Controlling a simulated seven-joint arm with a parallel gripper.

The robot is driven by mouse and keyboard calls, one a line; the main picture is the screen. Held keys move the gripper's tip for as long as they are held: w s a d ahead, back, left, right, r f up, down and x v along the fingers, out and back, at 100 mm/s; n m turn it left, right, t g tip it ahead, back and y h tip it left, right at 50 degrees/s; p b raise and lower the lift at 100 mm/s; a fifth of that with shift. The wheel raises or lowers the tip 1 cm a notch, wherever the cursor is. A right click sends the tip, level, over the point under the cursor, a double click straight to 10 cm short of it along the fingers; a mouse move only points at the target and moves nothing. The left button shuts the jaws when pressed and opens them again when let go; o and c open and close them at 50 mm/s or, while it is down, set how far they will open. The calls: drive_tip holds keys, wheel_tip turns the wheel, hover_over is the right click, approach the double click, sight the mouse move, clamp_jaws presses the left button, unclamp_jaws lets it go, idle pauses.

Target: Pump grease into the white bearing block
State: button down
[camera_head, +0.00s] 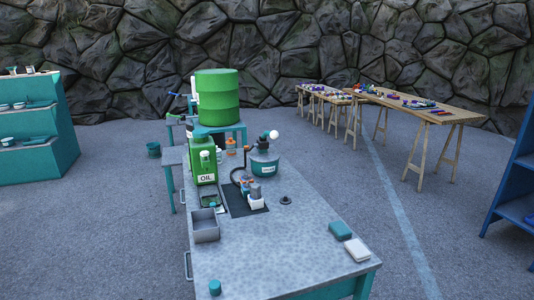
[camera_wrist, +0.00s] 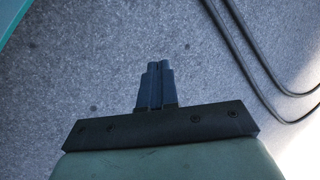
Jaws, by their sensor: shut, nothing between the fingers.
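A teal round pot with a white label (camera_head: 264,163) stands on the grey workbench in the head view. A lever ending in a white ball (camera_head: 274,134) rises above it. A dark hose (camera_head: 236,172) curves down at its left towards a dark mat (camera_head: 238,207). A small grey-white block with orange parts near it (camera_head: 255,193) sits on the mat. It may be the bearing block, but it is too small to be sure. My gripper (camera_wrist: 154,66) shows only in the wrist view, shut and empty, over speckled grey ground and away from these things.
The workbench (camera_head: 260,260) also bears a green OIL container (camera_head: 204,162), a grey open bin (camera_head: 205,227), a teal cup (camera_head: 215,287) and two pads (camera_head: 356,249). A green drum (camera_head: 217,96) stands behind. Two dark cables (camera_wrist: 262,65) cross the wrist view's right. The bench's front middle is clear.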

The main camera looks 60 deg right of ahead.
drive_tip(key=w+d+r+n+t+y, duration=0.1)
drive_tip(key=w+d+r+t, duration=0.1)
drive_tip(key=w+d+r, duration=0.8)
drive_tip(key=w+d+r+n+t, duration=0.15)
drive_tip(key=w+d+r, duration=0.35)
drive_tip(key=d+r, duration=0.6)
drive_tip(key=w+d+r+n+t, duration=0.15)
drive_tip(key=w+d+r, duration=0.35)
drive_tip(key=d+r, duration=0.6)
drive_tip(key=s+d+r+n+t, duration=0.2)
drive_tip(key=s+d+r+n, duration=0.1)
drive_tip(key=d+r, duration=1.75)
drive_tip(key=s+d+r+g+h, duration=0.5)
drive_tip(key=s+d+r+h, duration=0.1)
drive_tip(key=s+d+r, duration=1.8)
wheel_tip(320, 180, up, 2)
drive_tip(key=shift+s+d+r+g, duration=0.2)
drive_tip(key=shift+s+d+g, duration=0.15)
drive_tip(key=shift+d, duration=0.5)
drive_tip(key=f, duration=0.4)
drive_tip(key=s+d+f, duration=0.1)
drive_tip(key=f, duration=0.4)
drive_tip(key=s+f, duration=0.1)
drive_tip(key=f, duration=0.3)
drive_tip(key=shift+s+d+f, duration=0.1)
drive_tip(key=shift+d+f, duration=0.15)
drive_tip(key=shift+f, duration=0.15)
